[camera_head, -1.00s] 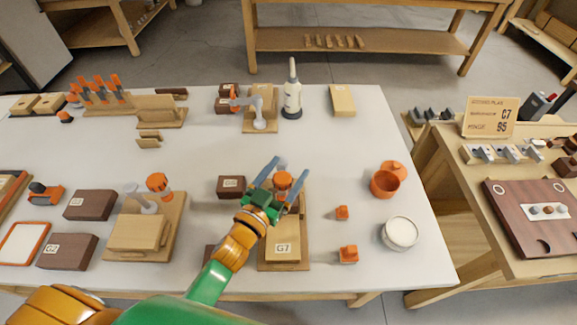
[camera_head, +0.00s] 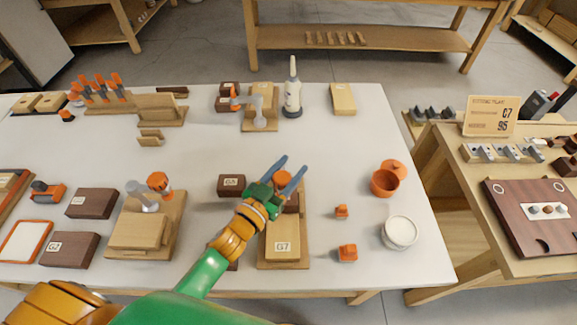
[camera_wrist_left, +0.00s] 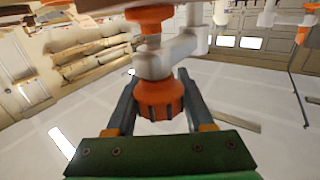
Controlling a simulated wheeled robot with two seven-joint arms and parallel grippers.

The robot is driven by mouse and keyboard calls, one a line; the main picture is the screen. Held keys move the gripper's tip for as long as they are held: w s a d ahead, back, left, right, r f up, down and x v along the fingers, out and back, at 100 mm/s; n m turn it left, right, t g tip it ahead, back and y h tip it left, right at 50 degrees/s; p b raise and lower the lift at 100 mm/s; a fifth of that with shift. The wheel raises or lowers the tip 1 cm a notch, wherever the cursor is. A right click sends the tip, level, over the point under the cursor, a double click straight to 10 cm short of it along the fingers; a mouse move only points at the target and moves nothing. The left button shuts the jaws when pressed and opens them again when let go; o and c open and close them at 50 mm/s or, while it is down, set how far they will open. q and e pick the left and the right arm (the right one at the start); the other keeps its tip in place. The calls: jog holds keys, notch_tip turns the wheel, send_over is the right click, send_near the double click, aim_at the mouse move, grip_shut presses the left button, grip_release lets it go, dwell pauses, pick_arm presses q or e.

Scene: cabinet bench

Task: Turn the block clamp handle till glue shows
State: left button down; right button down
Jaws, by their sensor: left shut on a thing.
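My left gripper (camera_head: 295,163) is over the clamp on the board marked G7. Its blue fingers are shut on the clamp's orange handle (camera_head: 284,181). In the left wrist view the ribbed handle (camera_wrist_left: 160,99) sits between the two fingertips, below the clamp's pale grey arm (camera_wrist_left: 170,58). The tan G7 block (camera_head: 284,236) lies on the wooden board (camera_head: 300,258) nearer to me. My gripper and wrist hide most of the clamp in the head view. I cannot make out any glue at the joint. My right gripper is not in view.
Another clamp with an orange handle (camera_head: 160,181) stands on a board to the left. A dark block (camera_head: 231,185) lies just left of my gripper. A glue bottle (camera_head: 293,95) stands behind. Orange pieces, an orange cup (camera_head: 385,184) and a white round tub (camera_head: 400,232) are at right.

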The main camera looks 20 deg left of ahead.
aim_at(274, 183)
pick_arm(q)
jog(key=m+g+h, duration=0.1)
jog(key=m+h, duration=0.1)
jog(key=h, duration=0.1)
jog(key=shift+d+p, duration=0.2)
jog(key=shift+p, duration=0.1)
jog(key=shift+s+d+m+g+h, duration=0.1)
jog(key=shift+s+m+g+h, duration=0.05)
jog(key=shift+m+g+h, duration=0.65)
jog(key=shift+s+d+m+g+h+b, duration=0.15)
jog(key=shift+m+g+h+b, duration=0.1)
jog(key=shift+m+g+h, duration=0.3)
jog(key=shift+s+d+m+g+h+b, duration=0.1)
jog(key=shift+m+g+h+b, duration=0.2)
jog(key=shift+h, duration=0.45)
jog(key=shift+c, duration=1.4)
grip_release()
jog(key=shift+w+d, duration=0.1)
jog(key=b+v, duration=0.1)
jog(key=v, duration=0.5)
jog(key=shift+a+f, duration=0.1)
jog(key=shift+a, duration=0.15)
jog(key=shift+s+a, duration=0.25)
jog(key=shift+s, duration=0.1)
